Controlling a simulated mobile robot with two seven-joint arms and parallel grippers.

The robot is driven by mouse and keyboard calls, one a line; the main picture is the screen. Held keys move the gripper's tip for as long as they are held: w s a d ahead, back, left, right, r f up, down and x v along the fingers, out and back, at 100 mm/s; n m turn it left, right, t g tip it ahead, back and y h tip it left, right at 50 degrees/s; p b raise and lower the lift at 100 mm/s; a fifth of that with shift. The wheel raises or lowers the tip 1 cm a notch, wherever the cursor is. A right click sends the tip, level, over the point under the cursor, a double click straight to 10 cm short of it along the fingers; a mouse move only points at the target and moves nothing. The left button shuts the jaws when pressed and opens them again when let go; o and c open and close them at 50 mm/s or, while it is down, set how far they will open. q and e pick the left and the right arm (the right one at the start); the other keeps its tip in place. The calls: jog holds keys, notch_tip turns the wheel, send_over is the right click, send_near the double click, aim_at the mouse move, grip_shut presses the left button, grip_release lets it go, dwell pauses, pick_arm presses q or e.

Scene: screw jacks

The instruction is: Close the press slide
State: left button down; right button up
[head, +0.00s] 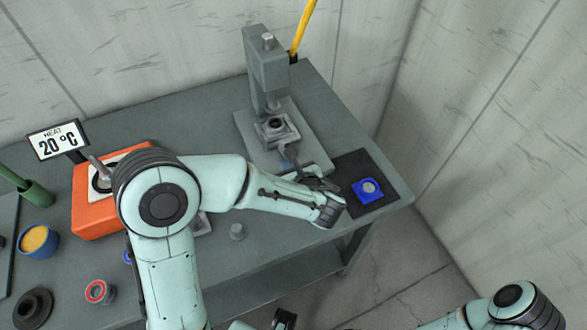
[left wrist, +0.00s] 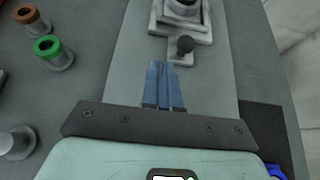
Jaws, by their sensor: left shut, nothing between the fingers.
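The grey press (head: 266,72) stands at the back right of the bench. Its slide (head: 275,130), a stepped square block with a round opening, sits on the base plate below the ram; it also shows in the left wrist view (left wrist: 184,12). A dark round knob (left wrist: 185,45) stands on a small plate at the slide's near side. My left gripper (head: 287,164) is over the front part of the base plate. Its blue fingers (left wrist: 163,78) are shut and empty, just short of the knob and slightly left of it.
A dark mat (head: 378,200) with a blue square piece (head: 369,190) lies at the bench's right end. An orange heater (head: 95,208) with a 20 °C display (head: 58,141) stands left. Green (left wrist: 47,47) and brown (left wrist: 27,14) ringed parts stand left of the press base.

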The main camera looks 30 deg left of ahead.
aim_at(272, 142)
pick_arm(q)
jog(key=x, duration=0.4)
jog(key=shift+w+a+r+p, duration=0.1)
jog(key=shift+w+a+p, duration=0.35)
jog(key=shift+w+a, duration=0.85)
jog(key=shift+a, duration=0.2)
jog(key=shift+w+a, duration=0.75)
jog(key=shift+a, duration=0.1)
